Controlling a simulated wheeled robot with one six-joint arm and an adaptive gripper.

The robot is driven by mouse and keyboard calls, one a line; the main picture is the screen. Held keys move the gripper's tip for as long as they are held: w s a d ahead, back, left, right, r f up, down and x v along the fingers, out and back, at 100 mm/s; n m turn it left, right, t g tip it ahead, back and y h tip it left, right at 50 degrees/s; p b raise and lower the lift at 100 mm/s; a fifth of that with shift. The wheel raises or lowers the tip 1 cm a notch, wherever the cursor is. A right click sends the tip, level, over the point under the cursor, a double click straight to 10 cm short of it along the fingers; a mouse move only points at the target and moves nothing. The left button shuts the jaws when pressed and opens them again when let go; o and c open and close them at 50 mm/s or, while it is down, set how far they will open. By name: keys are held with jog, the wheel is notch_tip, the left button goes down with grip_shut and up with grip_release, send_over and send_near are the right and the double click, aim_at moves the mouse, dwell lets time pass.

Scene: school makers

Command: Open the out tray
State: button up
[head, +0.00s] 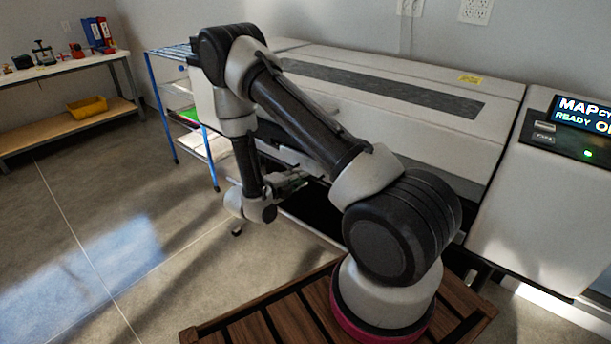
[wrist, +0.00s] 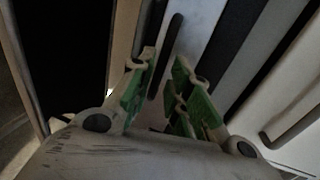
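The large pale printer (head: 400,66) stands in front of me, with a dark opening low in its front, partly hidden behind my arm. My gripper (head: 292,184) is at this low front, left of the dark opening. In the wrist view, my gripper (wrist: 165,62) has its green-padded fingers apart. A slim dark bar (wrist: 171,45), which looks like a handle, lies on a pale panel between and beyond the fingertips. Contact with the bar cannot be told. Which panel is the out tray is unclear; no tray stands visibly pulled out.
A control box with a lit display (head: 585,112) stands at the right. A blue-legged rack (head: 159,106) stands left of the printer. A workbench (head: 62,68) with a yellow bin (head: 87,106) is at the far left. The floor between is clear.

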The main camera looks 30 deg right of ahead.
jog(key=shift+x, duration=1.95)
grip_shut()
jog(key=f+v, duration=0.3)
jog(key=v, duration=1.2)
jog(key=a+f+v, duration=0.1)
jog(key=f+v, duration=0.2)
jog(key=v, duration=1.2)
jog(key=shift+s+a+f, duration=0.2)
jog(key=shift+s+a, duration=0.05)
jog(key=shift+a, duration=0.15)
grip_release()
